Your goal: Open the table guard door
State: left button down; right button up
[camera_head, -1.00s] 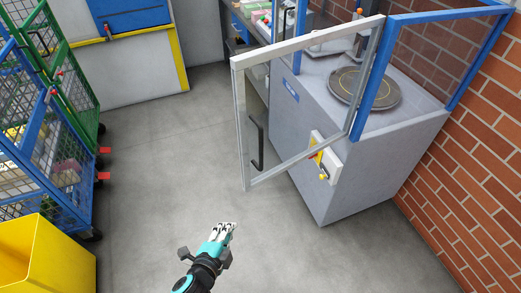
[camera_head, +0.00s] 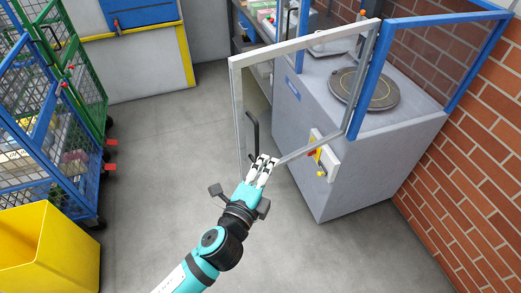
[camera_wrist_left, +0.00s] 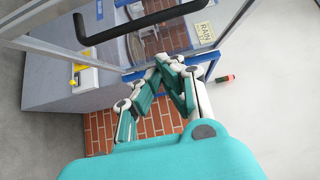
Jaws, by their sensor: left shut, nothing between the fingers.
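The table guard door (camera_head: 236,110) is a clear panel in a pale metal frame, standing swung out at an angle from the blue guard frame (camera_head: 366,90). Its black handle (camera_head: 252,131) is on the free-edge side; it also shows large in the left wrist view (camera_wrist_left: 140,22). My left gripper (camera_head: 264,162) is shut and empty, close to the door's lower frame and just below the handle in the head view. In the left wrist view, its fingers (camera_wrist_left: 165,68) point toward the door's frame, apart from the handle. I cannot tell whether the fingers touch the frame. My right gripper is out of view.
A grey machine body with a round turntable (camera_head: 364,89) stands behind the door. A yellow and white switch (camera_head: 323,158) is on its front. Blue and green mesh cages and a yellow bin (camera_head: 50,245) stand left. Brick wall is right. Grey floor between is free.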

aim_at(241, 137)
pick_arm(q)
jog(key=shift+w+a+p, duration=0.2)
jog(key=shift+w+a, duration=0.2)
jog(key=shift+w, duration=0.5)
jog(key=shift+w+a+p, duration=0.2)
jog(key=shift+w+a, duration=0.15)
jog(key=shift+w, duration=0.5)
jog(key=w+a, duration=0.1)
jog(key=w, duration=0.1)
jog(key=w+a, duration=0.4)
jog(key=w, duration=0.1)
jog(key=shift+f, duration=0.1)
jog(key=shift+s, duration=0.15)
jog(key=shift+d, duration=0.1)
